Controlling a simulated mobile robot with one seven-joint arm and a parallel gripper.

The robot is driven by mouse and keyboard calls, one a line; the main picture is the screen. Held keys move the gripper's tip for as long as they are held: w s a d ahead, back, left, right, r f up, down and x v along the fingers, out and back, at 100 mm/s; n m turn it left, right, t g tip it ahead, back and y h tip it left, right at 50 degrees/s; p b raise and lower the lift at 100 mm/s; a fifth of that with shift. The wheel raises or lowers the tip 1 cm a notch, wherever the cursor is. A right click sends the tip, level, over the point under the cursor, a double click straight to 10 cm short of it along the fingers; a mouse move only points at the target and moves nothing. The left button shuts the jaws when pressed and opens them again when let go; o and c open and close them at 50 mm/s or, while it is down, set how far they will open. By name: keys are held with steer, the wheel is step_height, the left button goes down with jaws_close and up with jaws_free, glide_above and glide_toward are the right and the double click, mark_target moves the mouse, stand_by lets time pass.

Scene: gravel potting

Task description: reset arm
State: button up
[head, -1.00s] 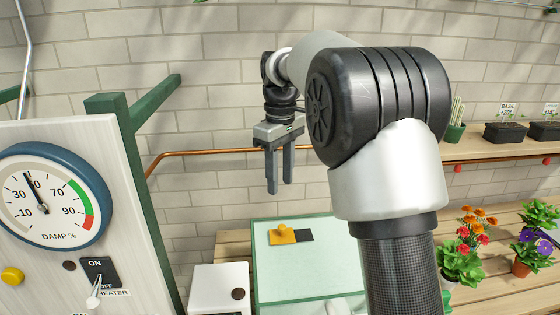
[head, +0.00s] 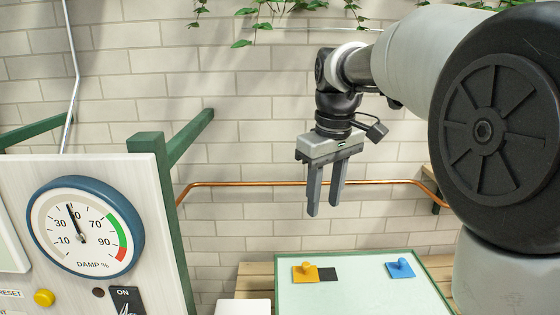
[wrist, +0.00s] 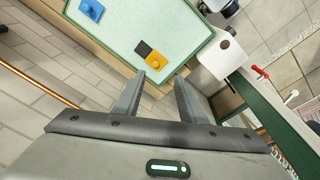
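My gripper (head: 325,211) hangs fingers-down in front of the brick wall, high above the pale green-edged board. Its two fingers are apart with nothing between them. In the wrist view my gripper (wrist: 163,84) also shows open and empty. My arm reaches in from the right side of the head view.
The board (head: 360,290) holds a yellow knobbed piece (head: 305,273) beside a black square (head: 328,274), and a blue knobbed piece (head: 400,268). A panel with a damp dial (head: 85,228) and switch stands at left. A copper pipe (head: 240,183) runs along the wall.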

steer(key=s+d+f+m+t+p, duration=0.1)
steer(key=s+m+t, duration=0.1)
steer(key=s, duration=0.9)
steer(key=s+d+f+m+t+p, duration=0.1)
steer(key=s+m, duration=0.3)
steer(key=s, duration=0.6)
steer(key=shift+s+d+f+t+p, duration=0.4)
steer(key=shift+d+t, duration=0.1)
steer(key=shift+d, duration=0.3)
